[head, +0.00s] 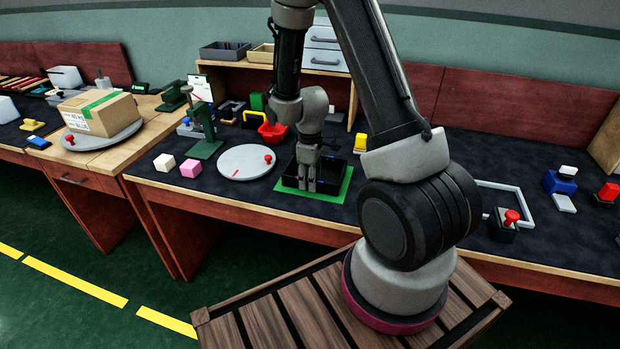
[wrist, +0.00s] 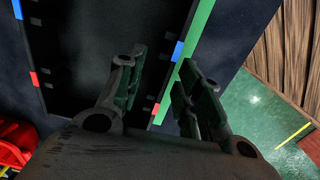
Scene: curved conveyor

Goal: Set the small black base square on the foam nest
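A black, shallow, tray-like piece (head: 337,184), which looks like the black base, lies on a green sheet (head: 345,190) on the table. In the wrist view the black piece (wrist: 85,45) has blue and red marks on its edges, and the green sheet (wrist: 203,35) shows along its right side. I cannot tell which part is the foam nest. My gripper (head: 312,190) points down at the near part of the black piece. In the wrist view its fingers (wrist: 160,90) are apart, one over the black piece and one beyond its right edge. Contact with the edge is unclear.
A red bin (head: 273,132) stands behind. A grey frame (head: 513,190) and a black block with a red knob (head: 503,228) are at right.

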